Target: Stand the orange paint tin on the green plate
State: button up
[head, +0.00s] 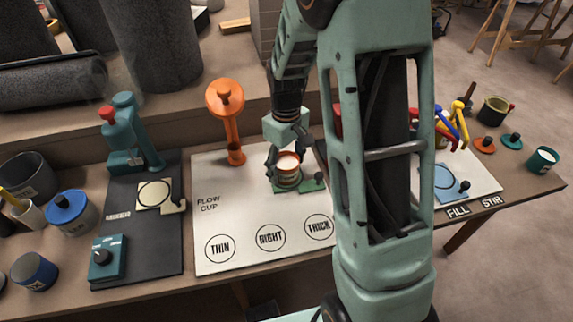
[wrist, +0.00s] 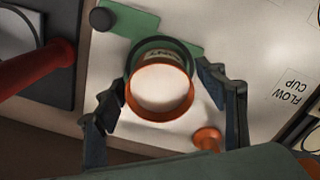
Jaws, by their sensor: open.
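The orange paint tin (head: 288,168) stands upright, full of pale paint, at the back of the white board; its orange rim fills the middle of the wrist view (wrist: 130,95). The green plate (head: 309,186) with a dark knob shows beside and beneath it, and also behind it in the wrist view (wrist: 178,35). The tin's bottom contact is partly hidden. My gripper (wrist: 160,80) is open, with one finger on each side of the tin and visible gaps; it also shows in the head view (head: 287,160).
An orange flow-cup stand (head: 231,125) rises left of the tin. Farther left, a teal press (head: 128,135) stands on a dark mat. The board's front, with THIN, RIGHT and THICK circles (head: 270,238), is clear. My arm hides the board's right side.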

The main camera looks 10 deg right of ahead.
notch_tip(320, 180, up, 12)
jog(key=p, duration=0.3)
jog(key=shift+r, duration=0.15)
